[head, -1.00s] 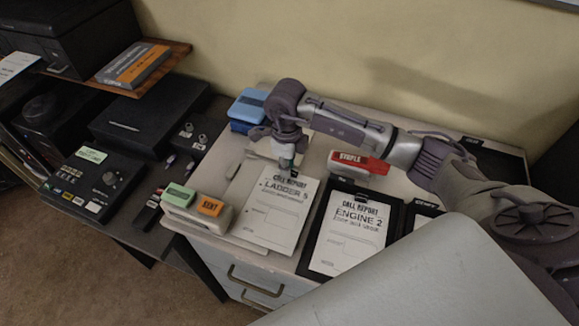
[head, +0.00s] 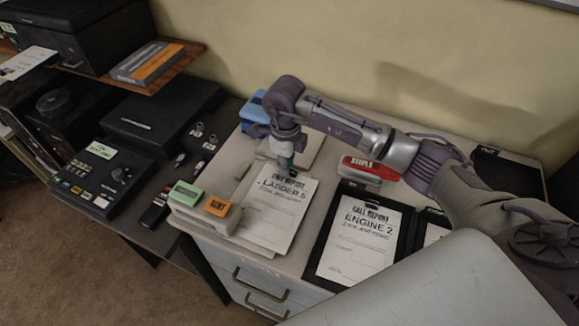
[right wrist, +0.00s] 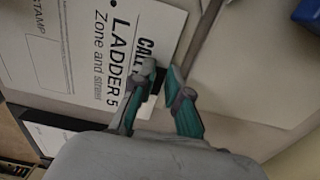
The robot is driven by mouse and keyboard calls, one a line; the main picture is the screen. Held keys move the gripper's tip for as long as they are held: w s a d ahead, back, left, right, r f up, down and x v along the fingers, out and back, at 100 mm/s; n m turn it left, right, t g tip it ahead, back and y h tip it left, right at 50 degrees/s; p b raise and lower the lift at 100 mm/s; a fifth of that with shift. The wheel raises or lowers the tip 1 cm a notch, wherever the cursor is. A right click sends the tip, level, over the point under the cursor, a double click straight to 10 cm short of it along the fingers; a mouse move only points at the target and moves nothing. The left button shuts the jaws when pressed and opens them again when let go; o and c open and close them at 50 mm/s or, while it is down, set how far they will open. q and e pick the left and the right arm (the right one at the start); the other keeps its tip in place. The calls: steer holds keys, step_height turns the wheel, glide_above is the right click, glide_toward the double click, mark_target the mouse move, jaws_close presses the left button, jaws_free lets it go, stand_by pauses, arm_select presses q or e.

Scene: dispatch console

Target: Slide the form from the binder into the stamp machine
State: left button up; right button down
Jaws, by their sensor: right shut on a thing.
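The LADDER 5 call report form (head: 268,218) lies flat on the beige desk top, a white sheet. My right gripper (head: 285,160) is at its top edge. The right wrist view shows the form (right wrist: 95,45) and my right gripper (right wrist: 160,88) shut at its heading, with a small dark patch between the fingertips. The low beige unit with a green and an orange SENT block, apparently the stamp machine (head: 193,214), stands at the form's left edge. Whether the form's edge is inside it is hidden. The black binder (head: 320,243) lies right of the form, holding an ENGINE 2 sheet. My left gripper is out of view.
A red stapler (head: 362,172) and a blue box (head: 252,106) stand behind the form. A black console (head: 103,178) fills the lower desk at left. A pale panel covers the bottom right of the head view.

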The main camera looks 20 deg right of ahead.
mark_target(273, 168)
steer(key=shift+w+a+b, duration=0.3)
steer(key=shift+w+a, duration=0.15)
steer(key=shift+w+a, duration=0.2)
stand_by(0.5)
steer(key=shift+w+a+b, duration=0.3)
steer(key=shift+w+b, duration=0.05)
steer(key=shift+b, duration=0.1)
steer(key=shift+w+a+b, duration=0.25)
steer(key=shift+w+b, duration=0.05)
steer(key=shift+b, duration=0.25)
stand_by(0.8)
steer(key=c, duration=0.5)
jaws_free()
steer(key=shift+f, duration=0.1)
